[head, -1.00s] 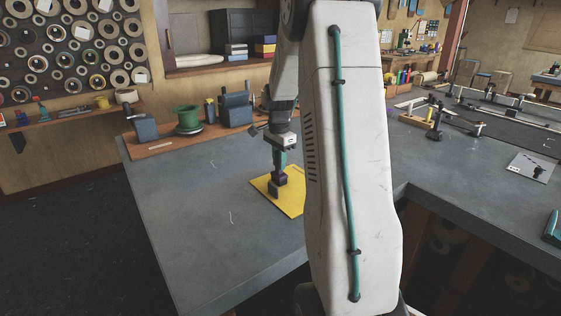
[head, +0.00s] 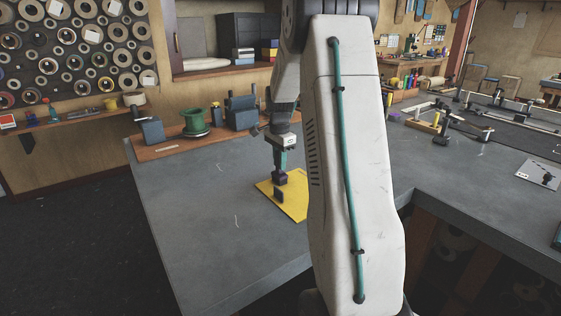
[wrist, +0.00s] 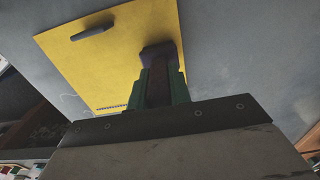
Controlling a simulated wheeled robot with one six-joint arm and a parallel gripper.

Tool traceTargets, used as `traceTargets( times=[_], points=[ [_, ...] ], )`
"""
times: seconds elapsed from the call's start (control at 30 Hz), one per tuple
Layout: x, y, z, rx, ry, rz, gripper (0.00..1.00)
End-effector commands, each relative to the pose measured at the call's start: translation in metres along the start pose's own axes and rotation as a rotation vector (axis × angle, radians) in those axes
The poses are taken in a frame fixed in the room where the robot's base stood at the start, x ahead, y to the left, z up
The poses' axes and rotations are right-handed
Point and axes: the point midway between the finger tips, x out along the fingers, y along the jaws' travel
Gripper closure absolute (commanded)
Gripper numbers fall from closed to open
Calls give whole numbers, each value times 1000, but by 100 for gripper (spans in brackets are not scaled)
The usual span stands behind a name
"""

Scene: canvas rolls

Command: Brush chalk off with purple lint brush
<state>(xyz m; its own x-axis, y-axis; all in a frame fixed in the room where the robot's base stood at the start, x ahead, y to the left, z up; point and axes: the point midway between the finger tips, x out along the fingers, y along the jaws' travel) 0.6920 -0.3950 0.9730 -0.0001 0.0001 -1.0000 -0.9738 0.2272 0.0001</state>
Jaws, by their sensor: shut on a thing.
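My gripper (head: 282,171) is over the yellow sheet (head: 292,203) on the grey bench. It is shut on the purple lint brush (head: 282,178), which looks dark between the fingers. In the wrist view the brush (wrist: 157,72) sits between the green fingers, above the yellow sheet (wrist: 120,60). I cannot tell whether the brush touches the sheet. No clear chalk on the sheet can be made out.
White marks (head: 236,221) show on the bare bench (head: 195,215) to the left. A green spool (head: 195,121) and dark blocks (head: 240,112) stand on a wooden board at the back. My arm hides the bench to the right of the sheet.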

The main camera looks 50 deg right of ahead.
Motion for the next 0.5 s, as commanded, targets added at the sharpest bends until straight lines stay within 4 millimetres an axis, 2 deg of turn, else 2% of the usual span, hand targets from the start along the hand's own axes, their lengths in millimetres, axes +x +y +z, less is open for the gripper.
traceTargets(
  times=[0.23,0.5],
  points=[
    [-4,0,0,0,0,0,100],
    [-30,0,0,0,1,-3,100]
  ],
)
